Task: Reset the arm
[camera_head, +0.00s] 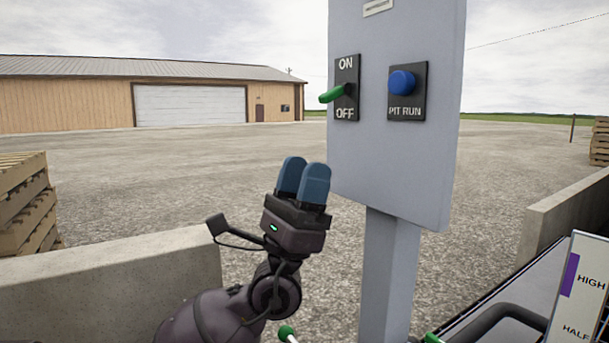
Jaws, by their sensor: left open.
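My left gripper (303,181) is raised in the lower middle of the head view, with its two blue fingers pointing up. The fingers stand side by side with a narrow gap, and nothing shows between them. The gripper is in front of and to the left of the grey control panel (392,150), below its switches. On the panel, a green-handled switch (332,94) sits between the ON and OFF labels, its handle sticking out to the left. A blue PIT RUN button (401,82) is to its right. My right gripper is not in view.
A grey post (389,270) holds up the panel. Low concrete walls stand at left (120,285) and right (560,215). Wooden pallets (25,205) are stacked at left. A sign marked HIGH and HALF (580,300) is at lower right. Open gravel lies behind, before a tan building (70,98).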

